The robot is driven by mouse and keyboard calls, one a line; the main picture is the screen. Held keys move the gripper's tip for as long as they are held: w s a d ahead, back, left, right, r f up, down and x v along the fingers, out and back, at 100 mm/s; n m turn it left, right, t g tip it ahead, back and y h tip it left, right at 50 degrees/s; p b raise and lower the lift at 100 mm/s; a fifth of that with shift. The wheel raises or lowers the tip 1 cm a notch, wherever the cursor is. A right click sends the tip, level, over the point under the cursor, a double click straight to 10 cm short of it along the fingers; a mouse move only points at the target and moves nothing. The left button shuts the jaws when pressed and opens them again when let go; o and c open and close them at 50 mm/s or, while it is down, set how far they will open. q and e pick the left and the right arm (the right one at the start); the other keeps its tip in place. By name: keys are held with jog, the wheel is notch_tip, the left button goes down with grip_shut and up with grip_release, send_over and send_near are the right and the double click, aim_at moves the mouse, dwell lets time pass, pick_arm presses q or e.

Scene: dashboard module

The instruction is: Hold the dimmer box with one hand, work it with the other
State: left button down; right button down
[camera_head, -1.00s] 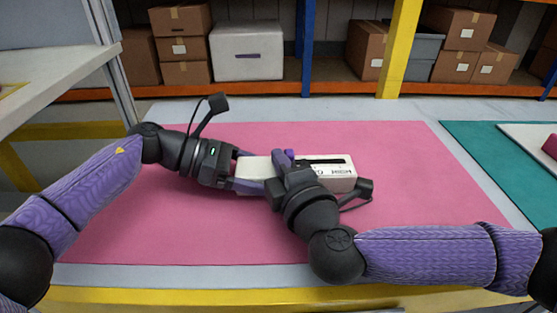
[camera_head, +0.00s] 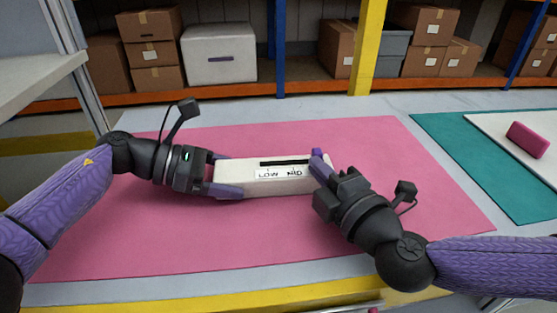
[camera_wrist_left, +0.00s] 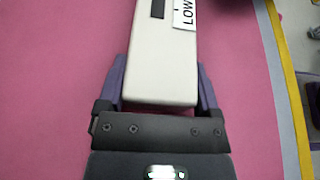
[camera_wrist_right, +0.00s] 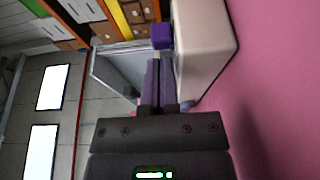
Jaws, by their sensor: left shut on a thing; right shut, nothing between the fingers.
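The dimmer box (camera_head: 235,174) is a long white box lying over the pink mat, with a dark slot (camera_head: 284,162) and a label reading LOW and MID; any label farther right is hidden. My left gripper (camera_head: 226,176) is shut on its left end, one finger on each side, as the left wrist view (camera_wrist_left: 162,92) also shows. The purple slider knob (camera_head: 317,152) stands near the slot's right end; it also shows in the right wrist view (camera_wrist_right: 161,36). My right gripper (camera_head: 319,166) is shut and empty, fingertips right by the knob; I cannot tell whether they touch.
The pink mat (camera_head: 400,190) is clear around the box. A teal mat (camera_head: 455,150) and a white board (camera_head: 500,140) with a pink block (camera_head: 527,139) lie to the right. Shelves with cardboard boxes (camera_head: 150,50) stand behind the table.

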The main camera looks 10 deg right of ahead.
pick_arm(q)
jog(key=shift+a+f, duration=0.1)
pick_arm(e)
jog(key=v, duration=0.4)
jog(key=shift+s+d, duration=0.1)
jog(key=shift+s, duration=0.25)
pick_arm(q)
grip_release()
